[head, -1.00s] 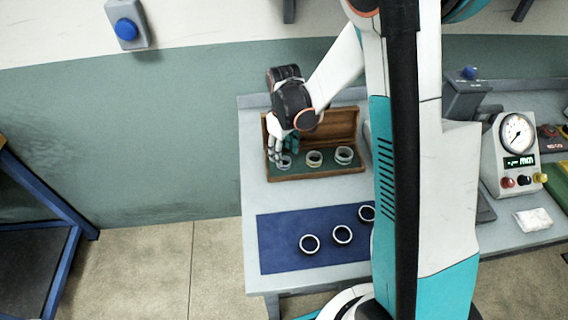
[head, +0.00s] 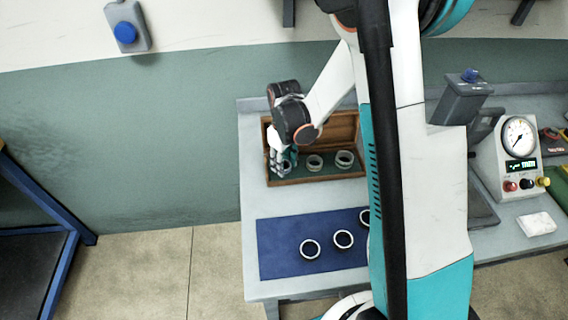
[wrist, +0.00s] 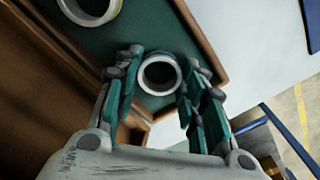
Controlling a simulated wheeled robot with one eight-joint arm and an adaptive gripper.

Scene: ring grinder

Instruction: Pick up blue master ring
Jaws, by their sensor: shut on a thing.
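The master ring at the left end of the wooden case (head: 322,180) is a pale metal ring with a bluish tint on its edge; it shows in the wrist view (wrist: 160,91). My gripper (head: 285,166) is over this end of the case, pointing down. In the wrist view my gripper (wrist: 158,80) has its teal-padded fingers on both sides of the ring, shut on it. The ring is at the case's green lining, by the corner; I cannot tell whether it is lifted. In the head view the fingers partly hide it.
Two other master rings, the middle one (head: 315,168) and the right one (head: 345,165), sit in the case. A blue mat (head: 280,268) in front holds several dark-centred rings (head: 303,254). A gauge unit (head: 517,170) and a white block (head: 537,224) stand to the right.

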